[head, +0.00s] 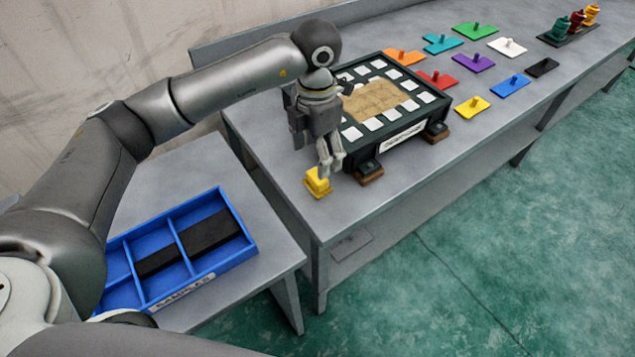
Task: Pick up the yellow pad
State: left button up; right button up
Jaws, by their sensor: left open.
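My left gripper (330,163) points down at the near left corner of the long bench, and its fingers are open. A small yellow block (318,184) with a raised part on top sits right at its fingertips; I cannot tell whether they touch. A flat yellow pad (472,108) with an upright knob lies farther right on the bench, apart from the gripper. I cannot tell which of these yellow things the task means. My right gripper is not in view.
A dark green frame (408,138) with white squares and a sandy middle stands beside the gripper. Other coloured knobbed plates lie behind and right of it. A dark tray (567,37) holds several coloured pieces. A blue divided box (190,222) sits on the lower left table.

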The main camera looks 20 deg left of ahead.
aim_at(317, 182)
pick_arm(q)
notch_tip(317, 182, down, 3)
jog(key=shift+r, duration=0.1)
notch_tip(317, 182, down, 4)
jog(key=shift+f+p, duration=0.15)
jog(key=shift+p, duration=0.7)
jog(key=shift+f, duration=0.45)
jog(key=c, duration=1.1)
jog(key=shift+r, duration=0.1)
